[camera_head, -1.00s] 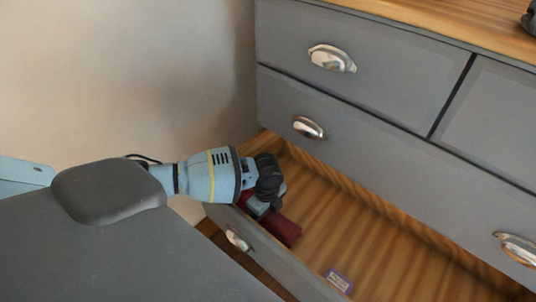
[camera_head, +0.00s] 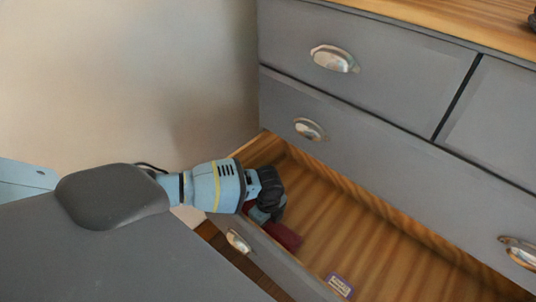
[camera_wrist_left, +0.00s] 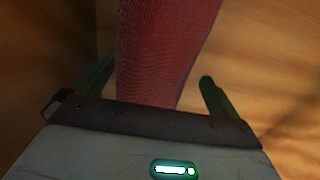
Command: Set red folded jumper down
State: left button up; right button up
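The red folded jumper (camera_head: 284,236) is in the open drawer (camera_head: 385,245), near its left end and close to the front panel. My left gripper (camera_head: 266,214) is over it in the head view and hides part of it. In the left wrist view the jumper (camera_wrist_left: 165,50) runs between the two fingers of my left gripper (camera_wrist_left: 158,80). The fingers stand apart, with a small gap showing between the jumper and the right finger. The left finger is close to the jumper's edge; I cannot tell whether they touch. My right gripper is not in view.
A small purple-edged label (camera_head: 339,285) lies in the drawer near the front panel. The drawer floor right of the jumper is otherwise clear. The grey dresser (camera_head: 390,85) rises behind, with closed drawers above. A plain wall (camera_head: 130,80) stands at the left.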

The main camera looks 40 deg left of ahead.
pick_arm(q)
jog(key=shift+r, duration=0.25)
notch_tip(320, 180, up, 11)
jog(key=shift+f+p, duration=0.1)
jog(key=shift+p, duration=0.9)
jog(key=shift+r, duration=0.55)
